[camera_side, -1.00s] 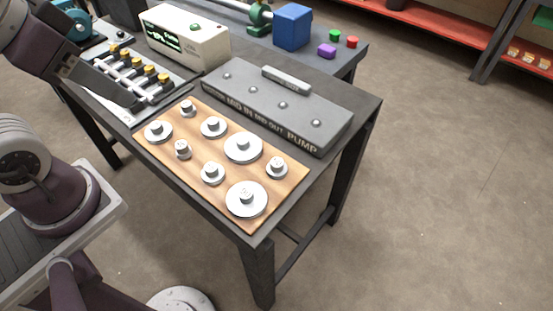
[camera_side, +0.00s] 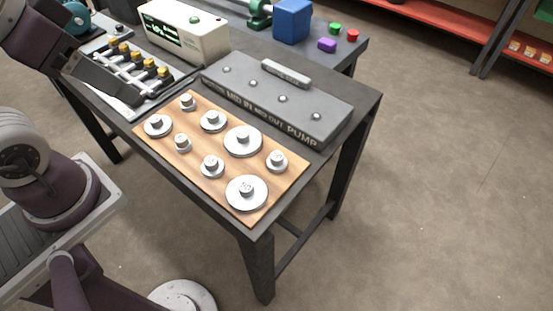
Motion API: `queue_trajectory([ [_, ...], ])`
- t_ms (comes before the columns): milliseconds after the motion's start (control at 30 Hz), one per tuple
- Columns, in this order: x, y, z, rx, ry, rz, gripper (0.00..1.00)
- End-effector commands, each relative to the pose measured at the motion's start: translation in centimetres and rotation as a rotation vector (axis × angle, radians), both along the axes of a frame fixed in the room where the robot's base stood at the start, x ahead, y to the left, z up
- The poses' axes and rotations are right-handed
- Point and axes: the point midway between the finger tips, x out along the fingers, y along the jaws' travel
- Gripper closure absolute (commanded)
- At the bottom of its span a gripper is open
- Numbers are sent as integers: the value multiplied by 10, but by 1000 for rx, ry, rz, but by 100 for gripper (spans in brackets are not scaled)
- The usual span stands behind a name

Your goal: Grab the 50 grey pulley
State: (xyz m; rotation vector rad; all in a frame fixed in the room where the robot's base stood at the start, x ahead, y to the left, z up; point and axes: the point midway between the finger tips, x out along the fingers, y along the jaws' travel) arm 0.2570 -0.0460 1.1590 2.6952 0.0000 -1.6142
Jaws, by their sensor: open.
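Several round grey pulleys with raised hubs stand on a wooden board (camera_side: 216,135) on the dark table. Smaller ones include one at the left (camera_side: 157,125), one at the back (camera_side: 212,121), one in the front middle (camera_side: 211,167) and one at the right (camera_side: 277,161). Marks on the hubs are too small to read, so I cannot tell which is the 50. My gripper (camera_side: 112,86) is at upper left, seen from the side, open, apart from the pulleys.
A grey block marked PUMP (camera_side: 275,105) with a raised bar stands behind the board. A rack with yellow-topped parts (camera_side: 130,65) is by my gripper. A white box (camera_side: 185,32) and a blue box (camera_side: 292,21) stand farther back. The floor to the right is clear.

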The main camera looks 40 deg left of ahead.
Motion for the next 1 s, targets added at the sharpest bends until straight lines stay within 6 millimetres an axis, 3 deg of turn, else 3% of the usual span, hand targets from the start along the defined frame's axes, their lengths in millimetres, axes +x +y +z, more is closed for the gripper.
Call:
queue_trajectory([
  [267, 9, 0, 0, 54, 62, -76, 42],
  [467, 73, -9, -20, 400, 355, -522, 42],
  [567, 112, -29, -46, 609, 493, -772, 42],
  [733, 167, -84, -119, 1001, 688, -1177, 42],
  [900, 187, -141, -203, 1383, 814, -1486, 42],
  [1000, 188, -160, -237, 1534, 850, -1584, 42],
])
